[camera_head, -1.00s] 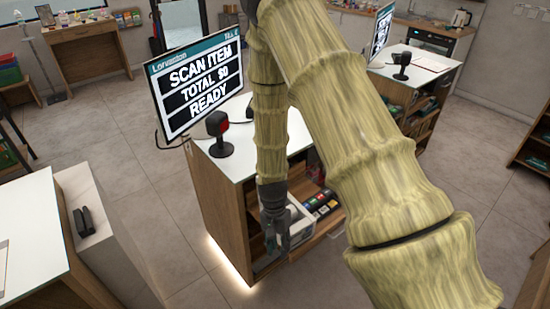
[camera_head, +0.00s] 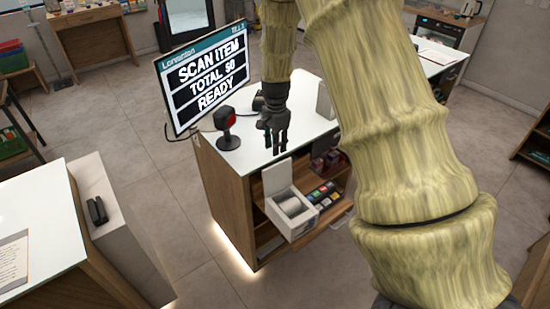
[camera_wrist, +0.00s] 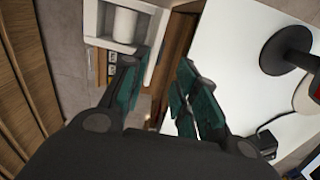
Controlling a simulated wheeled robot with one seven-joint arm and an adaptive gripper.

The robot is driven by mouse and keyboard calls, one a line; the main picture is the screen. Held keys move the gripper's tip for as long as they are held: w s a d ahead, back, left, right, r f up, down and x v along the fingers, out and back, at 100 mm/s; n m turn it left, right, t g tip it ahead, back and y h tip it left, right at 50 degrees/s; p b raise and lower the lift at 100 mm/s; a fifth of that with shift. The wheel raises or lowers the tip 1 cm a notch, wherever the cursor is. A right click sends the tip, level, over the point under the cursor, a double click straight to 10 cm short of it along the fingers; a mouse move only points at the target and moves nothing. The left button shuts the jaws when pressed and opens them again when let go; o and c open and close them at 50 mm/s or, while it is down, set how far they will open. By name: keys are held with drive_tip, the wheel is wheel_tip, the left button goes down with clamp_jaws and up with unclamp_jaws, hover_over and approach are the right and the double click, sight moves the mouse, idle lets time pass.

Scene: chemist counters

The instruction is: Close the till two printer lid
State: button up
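The white receipt printer (camera_head: 292,226) sits low at the open front of the till counter, below the worktop. Its lid (camera_head: 276,177) stands up, and a white paper roll (camera_head: 292,206) shows inside. The roll also shows at the top of the wrist view (camera_wrist: 124,24), within the printer's white housing. My gripper (camera_head: 275,147) hangs fingers down over the front part of the white worktop, above the printer and apart from it. In the wrist view its teal-padded fingers (camera_wrist: 163,62) are spread with a gap and nothing between them.
The worktop (camera_head: 252,165) carries a black and red scanner (camera_head: 226,120) and a screen (camera_head: 203,78) reading "SCAN ITEM TOTAL $0 READY". Coloured small items (camera_head: 322,192) lie in the shelf right of the printer.

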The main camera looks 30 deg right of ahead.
sight(276, 164)
drive_tip(key=shift+f+p, duration=1.45)
drive_tip(key=shift+f, duration=2.3)
clamp_jaws()
